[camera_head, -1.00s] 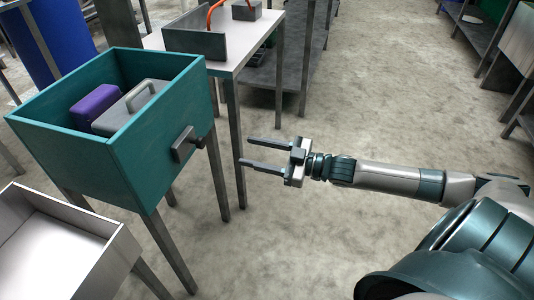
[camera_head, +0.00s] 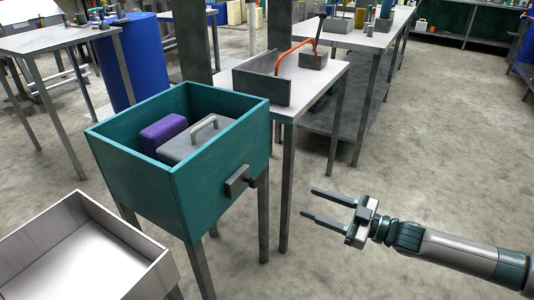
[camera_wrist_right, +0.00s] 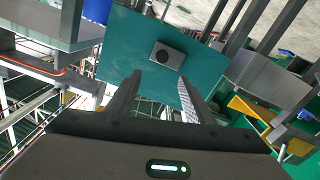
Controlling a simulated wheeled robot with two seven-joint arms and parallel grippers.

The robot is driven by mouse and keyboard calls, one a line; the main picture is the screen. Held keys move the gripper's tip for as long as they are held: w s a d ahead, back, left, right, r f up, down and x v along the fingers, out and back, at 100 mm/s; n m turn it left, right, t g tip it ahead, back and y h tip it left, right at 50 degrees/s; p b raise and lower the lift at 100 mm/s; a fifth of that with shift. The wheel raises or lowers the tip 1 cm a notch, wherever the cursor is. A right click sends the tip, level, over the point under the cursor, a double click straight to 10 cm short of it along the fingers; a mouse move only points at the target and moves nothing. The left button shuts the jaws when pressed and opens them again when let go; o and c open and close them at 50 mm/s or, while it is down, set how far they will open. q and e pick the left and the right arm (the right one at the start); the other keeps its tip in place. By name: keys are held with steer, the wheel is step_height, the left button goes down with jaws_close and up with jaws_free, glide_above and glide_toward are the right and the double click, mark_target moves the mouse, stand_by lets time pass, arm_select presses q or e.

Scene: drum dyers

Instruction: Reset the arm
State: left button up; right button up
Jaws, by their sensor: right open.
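My right gripper (camera_head: 325,211) is open and empty, held in the air to the right of a teal open box on legs. Its fingers point left, toward the box. In the right wrist view the two fingers of the right gripper (camera_wrist_right: 161,98) are spread apart, with the teal box's front wall (camera_wrist_right: 130,75) and its dark square handle (camera_wrist_right: 167,54) beyond them, apart from the fingers. My right arm (camera_head: 458,250) comes in from the right. My left gripper is not in view.
The teal box (camera_head: 215,180) holds a purple case (camera_head: 163,131) and a grey case with a handle (camera_head: 196,140). A white tray (camera_head: 150,262) stands at lower left. A table (camera_head: 318,82) with a grey holder (camera_head: 262,88) stands behind. The floor (camera_head: 440,130) at right is clear.

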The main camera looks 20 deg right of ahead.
steer(key=s+a+f+m+g+h, duration=0.2)
steer(key=s+a+f+m+h, duration=0.15)
steer(key=s+a+f, duration=0.6)
steer(key=s+a+f+m+g+h, duration=0.1)
steer(key=s+a+f+m+h, duration=0.35)
steer(key=s+a, duration=0.75)
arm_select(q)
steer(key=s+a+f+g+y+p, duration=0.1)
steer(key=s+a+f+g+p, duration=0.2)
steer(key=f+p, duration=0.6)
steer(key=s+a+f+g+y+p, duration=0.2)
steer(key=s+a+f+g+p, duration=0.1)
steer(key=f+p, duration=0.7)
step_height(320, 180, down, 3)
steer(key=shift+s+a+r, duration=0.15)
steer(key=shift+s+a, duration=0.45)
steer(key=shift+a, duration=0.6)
arm_select(e)
steer(key=s+d+f+g+h, duration=0.1)
steer(key=s+d+f+g, duration=0.1)
steer(key=f, duration=0.9)
steer(key=s+d+f+g, duration=0.3)
steer(key=d+f, duration=0.1)
steer(key=f, duration=0.8)
steer(key=shift+g+h, duration=0.4)
